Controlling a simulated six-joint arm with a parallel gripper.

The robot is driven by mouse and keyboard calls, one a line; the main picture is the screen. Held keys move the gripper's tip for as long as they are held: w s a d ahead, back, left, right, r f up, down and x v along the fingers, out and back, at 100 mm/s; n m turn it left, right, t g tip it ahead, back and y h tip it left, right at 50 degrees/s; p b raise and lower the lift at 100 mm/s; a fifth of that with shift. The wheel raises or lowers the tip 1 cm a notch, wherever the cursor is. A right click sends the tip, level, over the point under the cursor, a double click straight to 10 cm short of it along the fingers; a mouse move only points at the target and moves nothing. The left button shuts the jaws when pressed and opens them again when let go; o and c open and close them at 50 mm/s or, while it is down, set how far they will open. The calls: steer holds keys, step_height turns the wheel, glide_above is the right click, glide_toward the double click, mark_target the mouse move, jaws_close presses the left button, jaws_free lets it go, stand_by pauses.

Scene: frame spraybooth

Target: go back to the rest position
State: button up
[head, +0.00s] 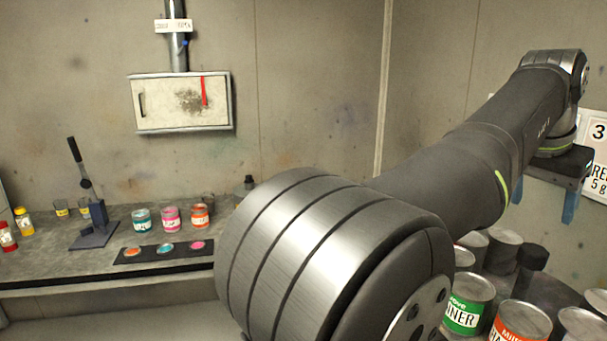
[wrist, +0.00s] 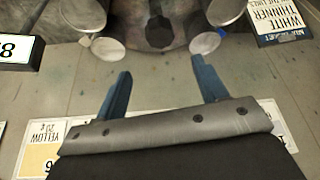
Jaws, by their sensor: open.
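My gripper (wrist: 162,72) shows in the wrist view as two blue fingers spread wide apart, with nothing between them. In the head view, my arm reaches across the right half to the far right. There my gripper (head: 572,190) hangs with blue fingers pointing down in front of a wall sign, clear of the cans below. My large arm joint fills the lower middle and hides part of the bench. No rest position is marked in either view.
Cans crowd the lower right, including a green-labelled can (head: 466,305) and an orange-labelled can (head: 520,322). The left bench holds a lever press (head: 93,215), teal (head: 143,220), pink (head: 171,218) and orange-red (head: 200,216) jars, and a black strip (head: 135,255). A cabinet (head: 180,102) hangs above.

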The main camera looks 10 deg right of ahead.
mark_target(535, 249)
steer(key=x, duration=1.2)
steer(key=shift+f, duration=0.1)
steer(key=shift+d+f+n, duration=0.1)
steer(key=shift+f+n, duration=0.1)
steer(key=shift+n, duration=0.1)
steer(key=shift+n+t+y, duration=0.4)
steer(key=shift+n+t, duration=0.2)
steer(key=shift+n, duration=0.9)
steer(key=shift+o, duration=0.4)
